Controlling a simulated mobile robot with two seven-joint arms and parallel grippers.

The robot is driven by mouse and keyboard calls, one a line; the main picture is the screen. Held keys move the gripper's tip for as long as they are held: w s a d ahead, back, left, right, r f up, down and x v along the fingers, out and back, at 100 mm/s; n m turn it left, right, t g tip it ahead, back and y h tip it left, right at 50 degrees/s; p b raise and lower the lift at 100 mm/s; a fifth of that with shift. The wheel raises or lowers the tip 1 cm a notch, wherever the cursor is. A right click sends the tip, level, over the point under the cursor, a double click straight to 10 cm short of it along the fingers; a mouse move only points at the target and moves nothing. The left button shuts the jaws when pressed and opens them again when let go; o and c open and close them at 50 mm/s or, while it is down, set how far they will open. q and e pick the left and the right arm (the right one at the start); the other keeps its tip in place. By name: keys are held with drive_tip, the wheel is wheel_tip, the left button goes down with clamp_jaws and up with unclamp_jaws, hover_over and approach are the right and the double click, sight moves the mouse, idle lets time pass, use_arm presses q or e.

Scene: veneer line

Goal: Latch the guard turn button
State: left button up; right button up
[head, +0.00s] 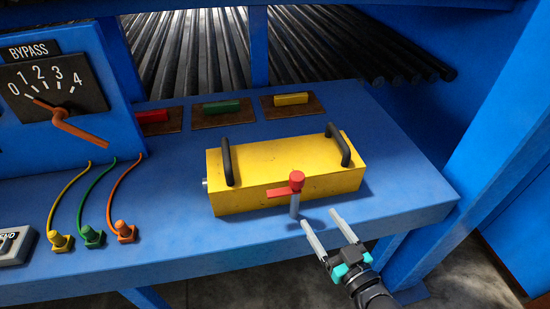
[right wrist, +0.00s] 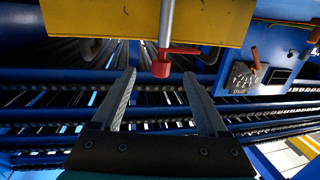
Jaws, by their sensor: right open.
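The guard is a yellow box (head: 250,170) with two black handles, lying on the blue bench; it also shows in the right wrist view (right wrist: 120,22). The turn button is a red knob (head: 297,181) on a grey post at the guard's front face. Its red bar (head: 281,192) points left across that face in the head view. In the right wrist view the knob (right wrist: 161,67) appears between the open fingers. My right gripper (head: 320,217) is open and empty, just right of and in front of the post, apart from it. My left gripper is not in view.
A BYPASS dial panel (head: 55,85) with an orange pointer stands at the left. Yellow, green and orange plugs (head: 93,236) with cables sit on the bench. Red, green and yellow blocks (head: 221,107) on brown plates lie behind the guard. Bench right of the guard is clear.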

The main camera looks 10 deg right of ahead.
drive_tip(key=r+x, duration=0.3)
drive_tip(key=x, duration=1.2)
drive_tip(key=shift+w+a+t+b, duration=0.3)
drive_tip(key=shift+b, duration=0.1)
clamp_jaws()
idle(1.0)
